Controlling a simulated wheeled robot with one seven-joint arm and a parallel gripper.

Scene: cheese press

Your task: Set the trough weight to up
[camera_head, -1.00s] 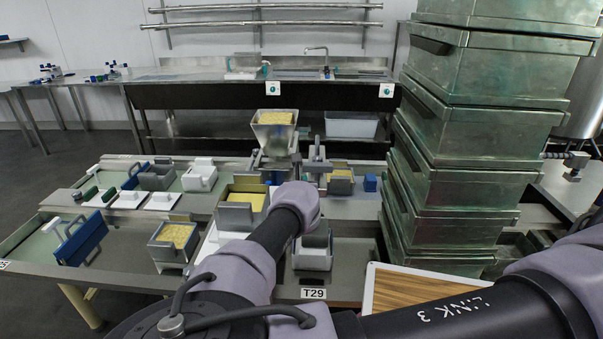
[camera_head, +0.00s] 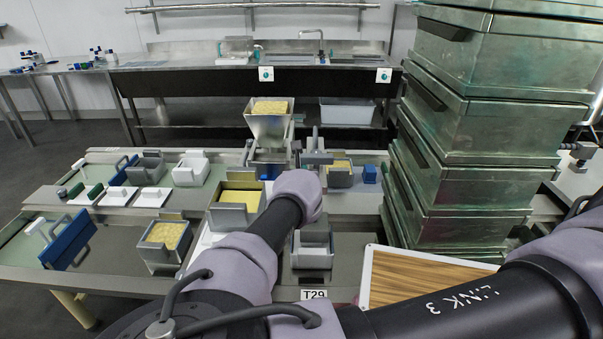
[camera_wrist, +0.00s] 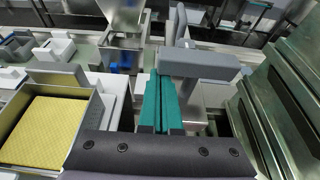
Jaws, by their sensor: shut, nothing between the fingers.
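My gripper (camera_wrist: 163,84) points forward in the wrist view, its teal fingers together and empty. A grey block-shaped bar (camera_wrist: 200,65) lies across just beyond the fingertips, with an upright grey post behind it. It may be the trough weight; no label shows this. The fingertips reach its near edge, and I cannot tell whether they touch it. In the head view a similar grey bar and post (camera_head: 316,157) stand right of the hopper, above a small trough (camera_head: 340,178) with yellow curd. My arm hides the gripper in the head view.
A tall stack of green metal bins (camera_head: 470,180) stands close on the right. A steel hopper (camera_head: 269,125) with yellow curd stands behind. A grey mould (camera_wrist: 45,120) with a yellow slab is left of my gripper. A wood-topped board (camera_head: 420,280) lies in front.

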